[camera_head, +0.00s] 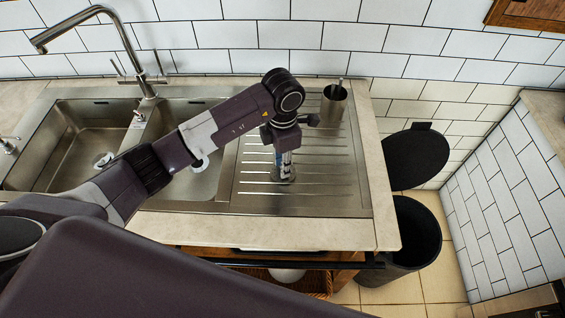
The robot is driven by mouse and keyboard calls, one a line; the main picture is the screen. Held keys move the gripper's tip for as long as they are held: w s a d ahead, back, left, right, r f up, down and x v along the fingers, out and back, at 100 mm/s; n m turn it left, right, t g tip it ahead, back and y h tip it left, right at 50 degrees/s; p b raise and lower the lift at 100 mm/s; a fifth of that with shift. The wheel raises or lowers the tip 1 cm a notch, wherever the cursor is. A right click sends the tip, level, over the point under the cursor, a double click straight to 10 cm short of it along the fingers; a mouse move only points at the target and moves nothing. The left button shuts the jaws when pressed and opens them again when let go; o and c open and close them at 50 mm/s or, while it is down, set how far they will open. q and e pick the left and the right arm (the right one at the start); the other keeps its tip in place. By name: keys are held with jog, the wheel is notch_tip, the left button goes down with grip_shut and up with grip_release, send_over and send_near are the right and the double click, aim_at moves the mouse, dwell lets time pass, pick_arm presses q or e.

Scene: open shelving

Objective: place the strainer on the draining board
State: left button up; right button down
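The draining board (330,187) is the ribbed steel surface to the right of the sink basins. A small round metal piece, which looks like the strainer (283,177), is on or just above the board's left part. My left gripper (284,170) points straight down over it, fingertips at its top. The fingers look close together, but they hide the middle of the piece, so I cannot tell whether they grip it. I cannot tell whether the piece touches the board. My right gripper is not in view.
A metal cup (334,104) stands at the board's back right corner. The tap (147,80) rises behind the basins. The large sink basin (65,150) is at left. A dark bin (415,235) with its lid (415,157) up stands right of the counter. The board's right part is clear.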

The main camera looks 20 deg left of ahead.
pick_arm(q)
jog(key=shift+o, duration=0.2)
jog(key=shift+r, duration=0.15)
jog(key=shift+r, duration=0.15)
notch_tip(320, 180, up, 12)
jog(key=b, duration=0.3)
jog(key=shift+f, duration=0.2)
